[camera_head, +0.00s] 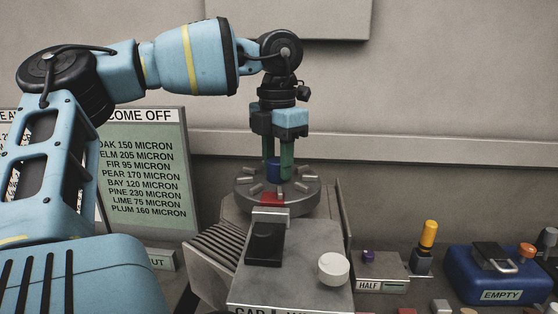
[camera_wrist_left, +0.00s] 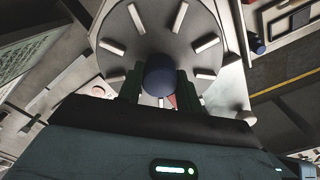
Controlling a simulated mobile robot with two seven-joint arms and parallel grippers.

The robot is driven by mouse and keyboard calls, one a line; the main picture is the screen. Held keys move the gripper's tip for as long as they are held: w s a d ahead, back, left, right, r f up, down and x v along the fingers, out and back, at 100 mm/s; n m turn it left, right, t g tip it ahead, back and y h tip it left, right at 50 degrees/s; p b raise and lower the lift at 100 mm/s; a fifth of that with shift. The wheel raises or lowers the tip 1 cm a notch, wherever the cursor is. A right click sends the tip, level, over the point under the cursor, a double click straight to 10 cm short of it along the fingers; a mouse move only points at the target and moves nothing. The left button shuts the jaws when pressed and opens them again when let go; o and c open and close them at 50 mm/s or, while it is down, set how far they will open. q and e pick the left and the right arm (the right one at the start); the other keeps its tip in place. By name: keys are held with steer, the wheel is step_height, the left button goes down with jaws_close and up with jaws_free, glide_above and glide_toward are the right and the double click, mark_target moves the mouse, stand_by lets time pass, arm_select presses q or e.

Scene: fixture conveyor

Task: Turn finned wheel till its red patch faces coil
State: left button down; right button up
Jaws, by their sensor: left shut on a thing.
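The finned wheel (camera_head: 310,190) is a grey disc with raised pale fins, and it lies flat on the machine. A blue hub (camera_head: 271,170) stands at its middle. My left gripper (camera_head: 278,174) points straight down, its green fingers shut on the hub; the wrist view also shows the hub (camera_wrist_left: 160,74) between the fingers. The wheel's red patch (camera_head: 271,199) is on its near side, towards an upright grey plate (camera_head: 271,215) and a black block (camera_head: 265,245), perhaps the coil. In the wrist view the red patch (camera_wrist_left: 173,101) is partly hidden. My right gripper is out of view.
A white round knob (camera_head: 333,268) sits on the machine's top at the near right. Ribbed bellows (camera_head: 217,250) flank it on the left. A sign board (camera_head: 145,170) stands at left. A blue bin marked EMPTY (camera_head: 500,275) and a yellow-topped lever (camera_head: 428,236) stand at right.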

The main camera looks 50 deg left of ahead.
mark_target(277, 160)
arm_select(q)
steer(key=c, duration=0.9)
jaws_free()
steer(key=shift+c, duration=0.2)
steer(key=shift+r+b, duration=0.3)
steer(key=shift+r, duration=3.65)
steer(key=shift+f, duration=0.1)
